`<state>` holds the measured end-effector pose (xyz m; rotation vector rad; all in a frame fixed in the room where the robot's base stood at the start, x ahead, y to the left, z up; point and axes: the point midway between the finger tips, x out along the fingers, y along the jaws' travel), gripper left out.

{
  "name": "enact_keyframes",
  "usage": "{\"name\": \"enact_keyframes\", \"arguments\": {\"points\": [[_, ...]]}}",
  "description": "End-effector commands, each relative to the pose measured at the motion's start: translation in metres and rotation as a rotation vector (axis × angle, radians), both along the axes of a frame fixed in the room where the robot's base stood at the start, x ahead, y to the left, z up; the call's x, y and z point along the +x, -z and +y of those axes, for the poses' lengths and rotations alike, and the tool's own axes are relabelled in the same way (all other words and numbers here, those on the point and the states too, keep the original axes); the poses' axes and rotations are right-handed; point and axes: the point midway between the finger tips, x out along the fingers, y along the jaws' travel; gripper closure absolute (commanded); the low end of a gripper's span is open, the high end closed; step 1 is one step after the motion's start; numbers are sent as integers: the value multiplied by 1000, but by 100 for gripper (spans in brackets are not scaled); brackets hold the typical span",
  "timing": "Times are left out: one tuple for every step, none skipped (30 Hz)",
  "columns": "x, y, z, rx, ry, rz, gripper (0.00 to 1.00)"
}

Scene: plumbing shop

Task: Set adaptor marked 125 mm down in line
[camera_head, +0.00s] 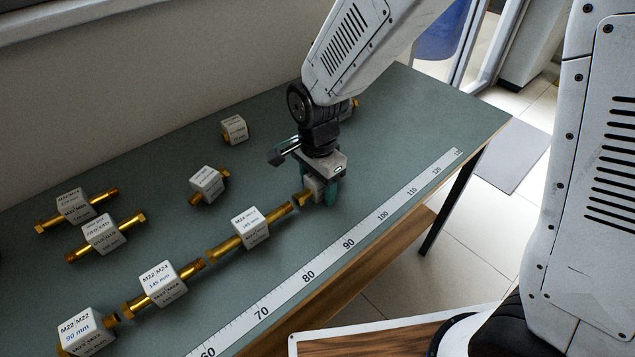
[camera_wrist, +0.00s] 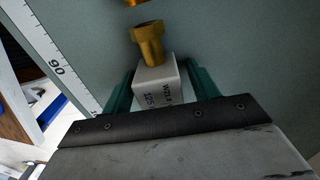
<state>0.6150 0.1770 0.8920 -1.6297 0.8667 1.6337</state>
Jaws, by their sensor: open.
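The adaptor marked 125 (camera_wrist: 155,82) is a white block with a brass end, seen in the wrist view. It stands between the two teal fingers of my gripper (camera_wrist: 160,92), which are open on either side of it. In the head view my gripper (camera_head: 318,192) is low at the table, and the adaptor's brass end (camera_head: 302,200) shows beside it. The adaptor is at the right end of a row with the 90 mm adaptor (camera_head: 85,331), the 145 mm adaptor (camera_head: 163,283) and another labelled adaptor (camera_head: 250,226). My gripper hides much of the block.
A white measuring strip (camera_head: 330,257) runs along the front edge of the green table (camera_head: 440,105). Loose adaptors lie behind the row: two at left (camera_head: 75,205) (camera_head: 104,233), one in the middle (camera_head: 207,183), one farther back (camera_head: 234,128).

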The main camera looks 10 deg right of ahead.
Motion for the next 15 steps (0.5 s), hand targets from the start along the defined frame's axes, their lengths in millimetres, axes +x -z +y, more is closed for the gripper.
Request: {"name": "enact_keyframes", "arguments": {"points": [[0,-1,0,0,0,0,40],[0,-2,0,1,0,-1,40],[0,-4,0,1,0,-2,40],[0,-7,0,1,0,-2,40],[0,-11,0,1,0,-2,40],[1,-17,0,1,0,-4,40],[1,-22,0,2,0,-5,40],[1,-27,0,1,0,-4,40],[1,-36,0,3,0,-6,40],[1,-43,0,3,0,-6,40],[1,-50,1,3,0,-6,40],[1,-59,1,2,0,-7,40],[1,-66,0,2,0,-6,40],[1,-72,0,2,0,-7,40],[1,-80,1,1,0,-5,40]]}}
